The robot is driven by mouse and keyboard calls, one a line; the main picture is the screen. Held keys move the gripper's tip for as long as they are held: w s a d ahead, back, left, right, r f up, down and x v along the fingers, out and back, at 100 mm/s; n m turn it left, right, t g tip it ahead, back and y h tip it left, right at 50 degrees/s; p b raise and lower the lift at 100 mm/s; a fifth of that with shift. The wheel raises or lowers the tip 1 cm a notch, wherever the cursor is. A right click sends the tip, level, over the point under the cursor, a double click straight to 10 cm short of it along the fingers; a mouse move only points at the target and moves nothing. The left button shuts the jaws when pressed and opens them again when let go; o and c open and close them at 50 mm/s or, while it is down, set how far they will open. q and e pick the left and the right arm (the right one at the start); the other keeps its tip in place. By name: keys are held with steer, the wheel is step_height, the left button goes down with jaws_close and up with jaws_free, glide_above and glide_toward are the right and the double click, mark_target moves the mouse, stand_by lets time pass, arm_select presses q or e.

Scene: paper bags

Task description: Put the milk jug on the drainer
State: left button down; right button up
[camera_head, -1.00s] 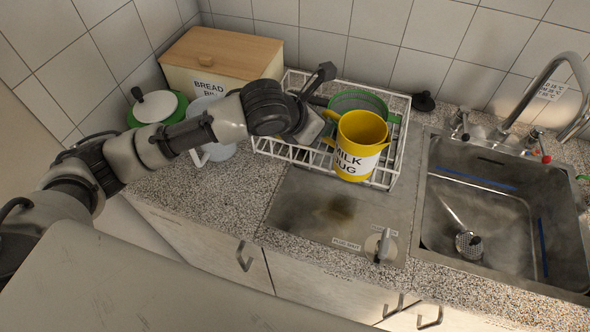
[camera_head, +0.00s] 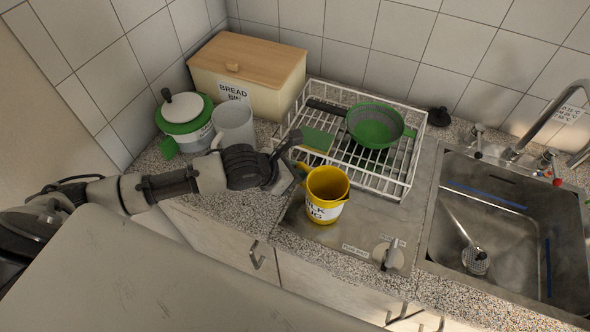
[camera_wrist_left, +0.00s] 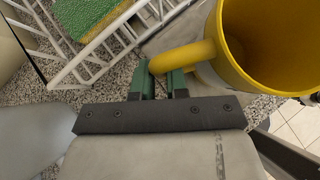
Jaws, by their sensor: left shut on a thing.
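The yellow milk jug (camera_head: 326,193) with a white label is upright in front of the drainer, over the dark metal plate; I cannot tell whether it touches the plate. My left gripper (camera_head: 299,171) is shut on the jug's handle from the left. In the left wrist view the green fingers (camera_wrist_left: 163,82) close on the yellow handle, and the jug (camera_wrist_left: 275,50) fills the upper right. The drainer (camera_head: 395,189) is a white wire rack behind the jug. It holds a green pan (camera_head: 375,125) and a green-and-yellow sponge (camera_head: 317,139).
A bread bin (camera_head: 248,62), a green pot with a white lid (camera_head: 186,117) and a grey-white mug (camera_head: 233,121) stand left of the drainer. The sink (camera_head: 500,215) with its tap lies right. A knob (camera_head: 388,256) sits at the front. The rack's front right is bare.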

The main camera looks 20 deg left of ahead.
arm_select(q)
steer(key=c, duration=1.1)
jaws_free()
steer(key=shift+f, duration=0.1)
steer(key=shift+c, duration=0.2)
steer(key=b+v, duration=0.1)
steer(key=v, duration=1.1)
steer(key=shift+b, duration=0.35)
